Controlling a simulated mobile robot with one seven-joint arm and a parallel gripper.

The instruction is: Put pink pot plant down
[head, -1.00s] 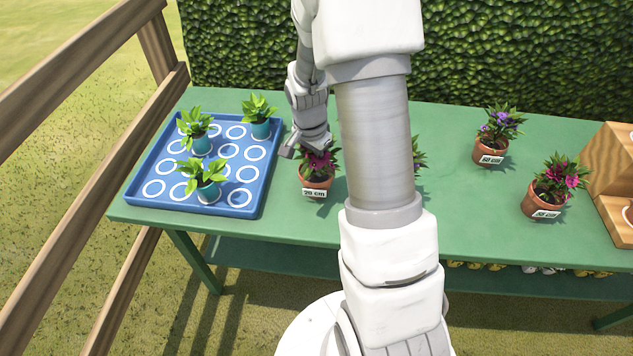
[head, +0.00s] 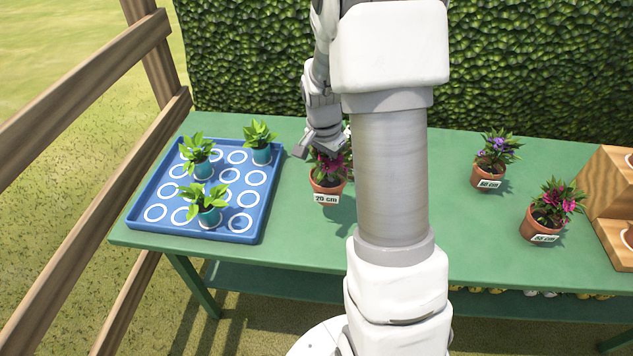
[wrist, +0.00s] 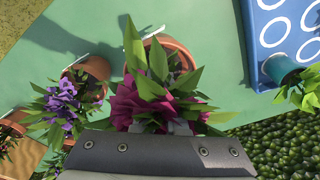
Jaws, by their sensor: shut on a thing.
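The pink pot plant (head: 327,188) is a terracotta pot with magenta flowers, dark leaves and a "20 cm" label. It is upright, right of the blue tray, over the green table. My gripper (head: 318,146) is shut on it from above and behind; the fingers are partly hidden by foliage. In the wrist view, its flowers (wrist: 150,100) fill the middle in front of the gripper, with its pot rim (wrist: 176,46) beyond. I cannot tell whether the pot's base touches the table.
The blue tray (head: 190,230) with white rings holds three teal-potted green plants. A purple-flowered pot (head: 489,176) and another pink-flowered pot (head: 541,226) stand at right beside a wooden stand (head: 608,190). The wrist view shows a purple-flowered pot (wrist: 92,68) close by. A hedge (head: 520,60) stands behind.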

